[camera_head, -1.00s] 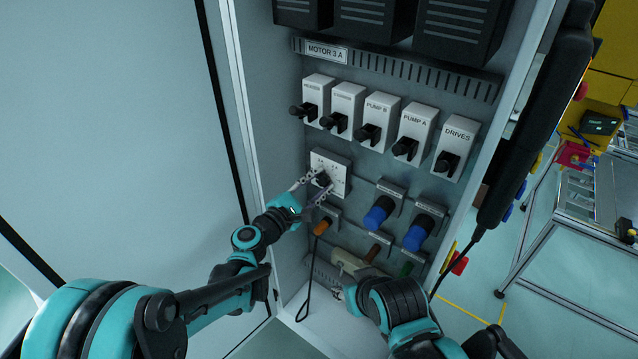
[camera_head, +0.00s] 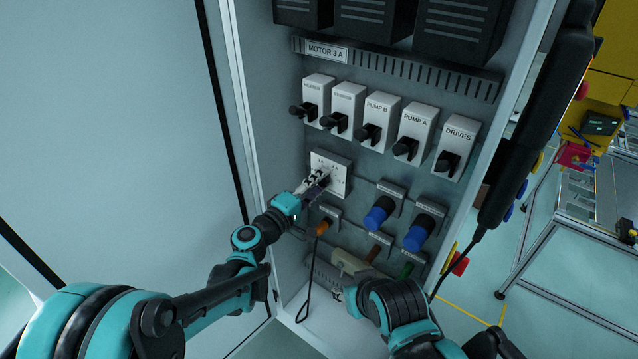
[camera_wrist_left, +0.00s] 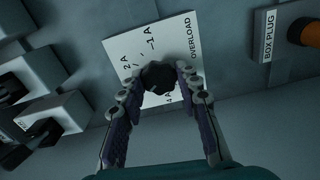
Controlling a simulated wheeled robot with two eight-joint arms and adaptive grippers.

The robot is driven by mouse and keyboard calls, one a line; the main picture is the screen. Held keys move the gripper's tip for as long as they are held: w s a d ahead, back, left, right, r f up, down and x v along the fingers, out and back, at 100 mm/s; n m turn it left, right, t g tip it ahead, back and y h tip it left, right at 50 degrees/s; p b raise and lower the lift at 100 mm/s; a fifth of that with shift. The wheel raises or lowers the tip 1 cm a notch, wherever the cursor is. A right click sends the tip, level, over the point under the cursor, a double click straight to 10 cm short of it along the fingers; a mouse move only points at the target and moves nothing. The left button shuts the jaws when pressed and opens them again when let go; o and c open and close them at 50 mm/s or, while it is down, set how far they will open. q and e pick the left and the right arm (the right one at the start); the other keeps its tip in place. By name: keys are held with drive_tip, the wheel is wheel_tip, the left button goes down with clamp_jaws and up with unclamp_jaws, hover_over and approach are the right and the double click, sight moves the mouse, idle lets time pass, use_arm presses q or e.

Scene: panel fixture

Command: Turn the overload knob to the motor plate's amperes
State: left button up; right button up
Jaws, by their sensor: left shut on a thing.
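The overload dial plate (camera_head: 343,174) is a white square on the cabinet's back panel; its wrist view (camera_wrist_left: 182,30) shows marks 1A, 2A and 4A and the word OVERLOAD. The black overload knob (camera_wrist_left: 160,77) sits at the plate's middle; which mark it points to cannot be told. My left gripper (camera_head: 319,178) is shut on the knob, a finger on either side in the left wrist view (camera_wrist_left: 158,82). The fingers hide the knob in the head view. The motor label (camera_head: 325,53) reads MOTOR 3 A. My right gripper (camera_head: 340,293) is low in the cabinet, its jaws unclear.
A row of breakers with black levers (camera_head: 370,132) stands above the dial. Blue plugs (camera_head: 379,213) are to its right and an orange plug (camera_head: 323,227) is just below. The cabinet's side wall (camera_head: 262,120) is close to my left arm.

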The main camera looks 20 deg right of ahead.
use_arm(q)
drive_tip(key=shift+m, duration=0.5)
drive_tip(key=o, duration=1.2)
drive_tip(key=shift+c, duration=0.2)
drive_tip(key=v, duration=1.2)
drive_tip(key=shift+s, duration=0.1)
